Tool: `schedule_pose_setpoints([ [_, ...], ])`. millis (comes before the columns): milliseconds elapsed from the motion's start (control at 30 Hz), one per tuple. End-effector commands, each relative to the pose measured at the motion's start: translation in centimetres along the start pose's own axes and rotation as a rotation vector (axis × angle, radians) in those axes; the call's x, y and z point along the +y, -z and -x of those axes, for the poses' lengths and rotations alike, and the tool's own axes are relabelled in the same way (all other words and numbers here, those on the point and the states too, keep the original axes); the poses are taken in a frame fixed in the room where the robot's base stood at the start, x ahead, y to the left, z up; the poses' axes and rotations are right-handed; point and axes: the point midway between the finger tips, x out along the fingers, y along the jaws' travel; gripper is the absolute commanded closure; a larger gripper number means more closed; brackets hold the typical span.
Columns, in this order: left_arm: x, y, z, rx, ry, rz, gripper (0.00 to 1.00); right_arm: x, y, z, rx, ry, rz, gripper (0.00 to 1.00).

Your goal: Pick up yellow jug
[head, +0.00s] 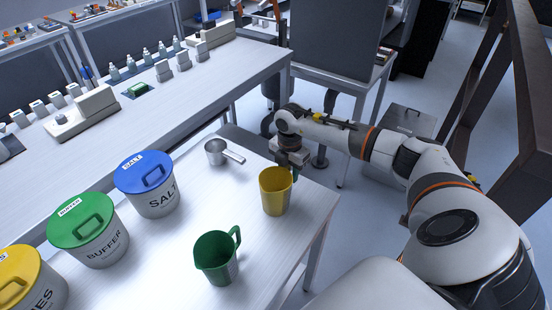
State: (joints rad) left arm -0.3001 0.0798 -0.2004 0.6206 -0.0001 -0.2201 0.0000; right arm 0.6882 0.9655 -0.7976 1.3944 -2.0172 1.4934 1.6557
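The yellow jug (276,192) stands upright near the right edge of the white table (318,205). My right gripper (293,165) is just behind the jug at its far right side, pointing down toward the handle side. The jug hides part of the fingers, so I cannot tell whether they are open or shut on the handle. My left gripper is not in view.
A green jug (217,258) stands nearer the front. A metal scoop (220,152) lies at the back. Lidded containers, blue SALT (160,200), green BUFFER (98,245) and a yellow one (32,290), line the left. The table between them is clear.

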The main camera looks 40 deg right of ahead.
Motion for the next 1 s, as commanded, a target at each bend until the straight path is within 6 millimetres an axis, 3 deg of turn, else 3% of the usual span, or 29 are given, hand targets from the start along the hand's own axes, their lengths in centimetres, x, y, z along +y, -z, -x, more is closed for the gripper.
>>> schedule_pose_setpoints([
  [267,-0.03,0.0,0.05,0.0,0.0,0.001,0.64,0.02,-0.02,-0.5,0.0,0.0,0.0,0.63],
  [500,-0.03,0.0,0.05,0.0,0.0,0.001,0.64,0.01,0.0,-0.46,0.0,0.0,0.0,1.0],
  [1000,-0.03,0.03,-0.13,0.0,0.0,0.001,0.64,-0.07,0.06,0.3,0.001,0.003,0.0,1.0],
])
